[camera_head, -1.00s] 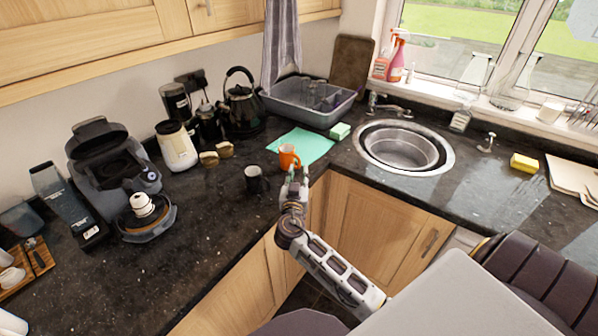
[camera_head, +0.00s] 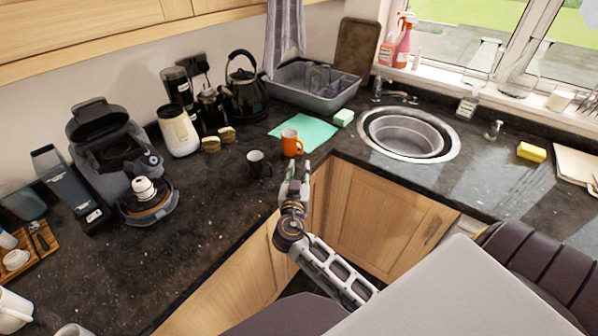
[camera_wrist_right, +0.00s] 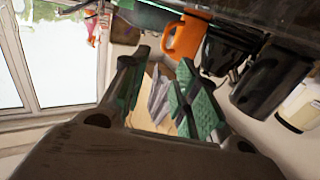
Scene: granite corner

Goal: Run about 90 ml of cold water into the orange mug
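The orange mug (camera_head: 291,143) stands upright on the dark counter, at the near edge of a mint-green mat. It also shows at the top of the right wrist view (camera_wrist_right: 184,37). My right gripper (camera_head: 298,168) is just in front of the mug, near the counter's inner corner. In the right wrist view its two green-padded fingers (camera_wrist_right: 160,95) are apart with nothing held between them, and the mug lies beyond them. The round steel sink (camera_head: 408,134) is to the right, with a tap (camera_head: 397,97) behind it. My left gripper is not in view.
A black mug (camera_head: 259,164) stands close left of the orange mug. The green mat (camera_head: 315,131), a sponge (camera_head: 343,118) and a grey dish basin (camera_head: 305,92) are behind. A coffee machine (camera_head: 115,150) is left. Counter between mat and sink is mostly clear.

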